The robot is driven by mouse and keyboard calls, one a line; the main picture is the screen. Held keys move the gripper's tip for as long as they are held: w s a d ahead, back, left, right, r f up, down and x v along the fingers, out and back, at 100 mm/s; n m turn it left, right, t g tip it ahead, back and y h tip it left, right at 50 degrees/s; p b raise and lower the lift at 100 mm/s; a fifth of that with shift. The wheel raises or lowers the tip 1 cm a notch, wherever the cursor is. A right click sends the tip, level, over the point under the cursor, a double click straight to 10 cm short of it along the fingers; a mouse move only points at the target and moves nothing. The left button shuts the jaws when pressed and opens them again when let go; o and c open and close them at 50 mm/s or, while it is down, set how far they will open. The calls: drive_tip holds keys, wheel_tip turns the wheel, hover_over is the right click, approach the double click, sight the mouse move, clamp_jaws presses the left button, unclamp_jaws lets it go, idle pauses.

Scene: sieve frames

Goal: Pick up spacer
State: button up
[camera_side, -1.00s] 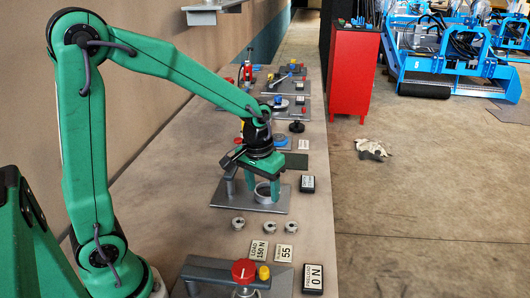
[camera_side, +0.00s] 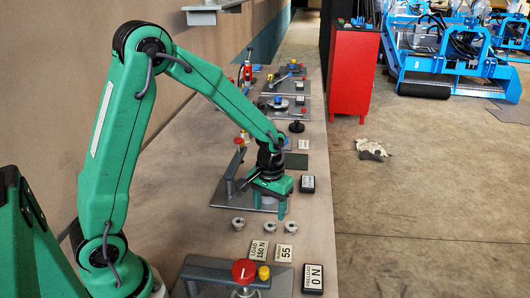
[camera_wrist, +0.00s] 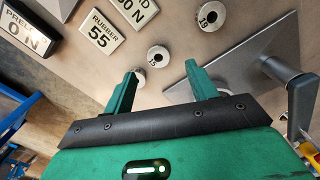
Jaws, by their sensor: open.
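Three small metal ring spacers lie in a row on the bench in the side view: the left one (camera_side: 238,224), the middle one (camera_side: 264,227) and the right one (camera_side: 291,228). In the wrist view one is marked 19 (camera_wrist: 210,16) and one 15 (camera_wrist: 158,56). A third ring (camera_wrist: 139,78) is partly hidden by my left finger, so its mark is not readable. My gripper (camera_side: 268,208) is open over the near edge of a grey plate, just behind the row. In the wrist view the jaws (camera_wrist: 161,72) are spread with nothing held between them.
The grey plate (camera_side: 225,195) carries a post and arm close left of my gripper. In front stand a fixture with a red knob (camera_side: 244,270) and signs reading 150 N (camera_side: 259,250), 55 (camera_side: 284,253) and 0 N (camera_side: 314,277). Other stations line the bench behind.

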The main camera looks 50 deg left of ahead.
sight(270, 225)
drive_tip(key=shift+f, duration=0.25)
drive_tip(key=shift+w+d+f, duration=0.1)
drive_tip(key=shift+f, duration=2.4)
drive_tip(key=c, duration=1.2)
drive_tip(key=shift+r, duration=0.15)
drive_tip(key=shift+r, duration=0.8)
drive_tip(key=r, duration=0.2)
drive_tip(key=d+r, duration=0.1)
drive_tip(key=shift+s, duration=0.25)
drive_tip(key=s+d+r, duration=0.5)
drive_tip(key=d+r, duration=0.1)
drive_tip(key=d, duration=0.3)
drive_tip(key=shift+s, duration=0.15)
